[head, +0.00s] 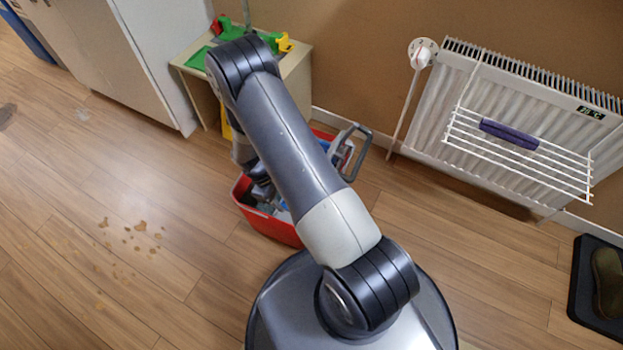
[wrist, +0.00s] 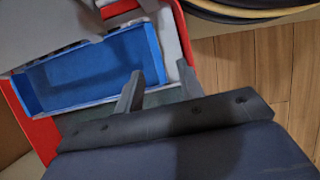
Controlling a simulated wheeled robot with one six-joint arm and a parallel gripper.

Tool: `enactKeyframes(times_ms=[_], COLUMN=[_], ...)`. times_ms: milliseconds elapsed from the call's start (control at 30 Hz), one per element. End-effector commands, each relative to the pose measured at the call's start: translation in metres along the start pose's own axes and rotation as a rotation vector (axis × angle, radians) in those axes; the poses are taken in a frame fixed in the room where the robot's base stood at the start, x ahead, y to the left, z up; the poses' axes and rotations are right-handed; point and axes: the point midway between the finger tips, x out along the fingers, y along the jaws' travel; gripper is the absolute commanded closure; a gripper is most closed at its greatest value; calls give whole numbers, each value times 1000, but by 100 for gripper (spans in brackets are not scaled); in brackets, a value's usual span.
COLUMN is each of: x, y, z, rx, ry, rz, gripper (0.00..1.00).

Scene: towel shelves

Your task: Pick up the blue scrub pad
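A red bin (head: 268,226) stands on the floor behind my arm and holds several items. The bin also shows in the wrist view (wrist: 20,118), with a blue rectangular piece (wrist: 90,76) inside that has a raised rim. I cannot tell whether this is the scrub pad; no other clear pad shows. My gripper (wrist: 160,68) is over the bin, its two fingers apart with nothing seen between them. The left finger is close to the right end of the blue piece; contact is unclear. In the head view my arm hides much of the bin and the gripper is hard to make out.
A small table (head: 296,70) with green items stands behind the bin, beside a white cabinet (head: 165,60). A radiator (head: 440,100) with a drying rack (head: 470,145) holds a purple cloth (head: 509,134). Brown spots (head: 140,226) mark the open floor at left. A dark mat (head: 590,305) lies at right.

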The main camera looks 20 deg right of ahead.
Motion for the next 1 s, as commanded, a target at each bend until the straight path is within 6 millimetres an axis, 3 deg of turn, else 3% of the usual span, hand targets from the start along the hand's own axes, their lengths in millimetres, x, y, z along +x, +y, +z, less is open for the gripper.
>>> enactKeyframes(times_ms=[300,533,1000], x=[45,46,46], y=[3,3,3], z=[0,1,1], rx=[2,3,2], ry=[-1,0,0], rz=[-1,0,0], gripper=[64,64,100])
